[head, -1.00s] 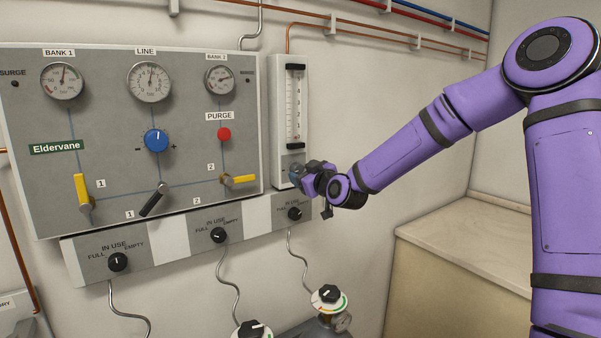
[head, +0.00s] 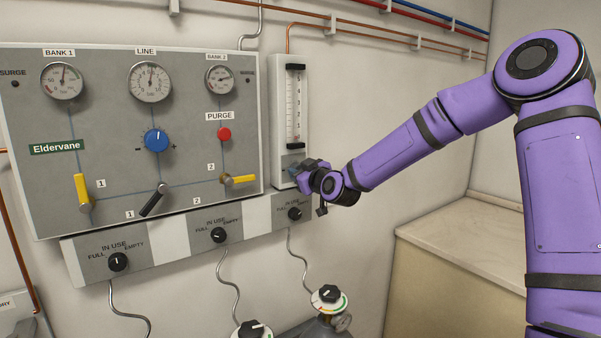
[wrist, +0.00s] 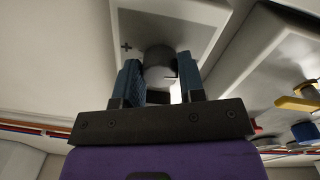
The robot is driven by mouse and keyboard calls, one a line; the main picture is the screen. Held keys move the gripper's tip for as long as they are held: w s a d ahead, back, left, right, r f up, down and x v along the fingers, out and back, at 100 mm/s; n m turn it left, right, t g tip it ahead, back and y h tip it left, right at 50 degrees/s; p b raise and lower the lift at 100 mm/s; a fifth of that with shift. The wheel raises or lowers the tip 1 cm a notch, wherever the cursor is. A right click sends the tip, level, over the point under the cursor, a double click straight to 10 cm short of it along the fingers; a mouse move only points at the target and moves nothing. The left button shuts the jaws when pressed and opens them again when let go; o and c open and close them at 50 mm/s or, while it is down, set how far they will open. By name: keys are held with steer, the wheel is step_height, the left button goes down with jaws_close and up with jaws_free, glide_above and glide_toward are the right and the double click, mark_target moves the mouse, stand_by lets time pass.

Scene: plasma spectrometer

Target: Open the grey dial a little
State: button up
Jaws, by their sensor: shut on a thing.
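The grey dial (wrist: 160,60) is a round knob on the lower front of the white flowmeter (head: 302,90), with a plus mark beside it in the wrist view. My gripper (wrist: 158,84) has its two blue fingers on either side of the dial and is shut on it. In the head view, my gripper (head: 297,172) reaches the bottom of the flowmeter from the right and hides the dial there.
The grey panel (head: 110,120) with gauges, a blue knob (head: 156,140), a red button (head: 224,134) and yellow valve handles (head: 240,179) stands left of the flowmeter. A black selector knob (head: 295,213) sits just below my gripper. Open wall lies to the right.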

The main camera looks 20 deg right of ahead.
steer(key=shift+m, duration=2.7)
steer(key=o, duration=0.9)
steer(key=shift+s, duration=0.15)
steer(key=v, duration=1)
steer(key=shift+s+d+r, duration=0.1)
steer(key=shift+s+r, duration=0.05)
steer(key=shift+s, duration=0.15)
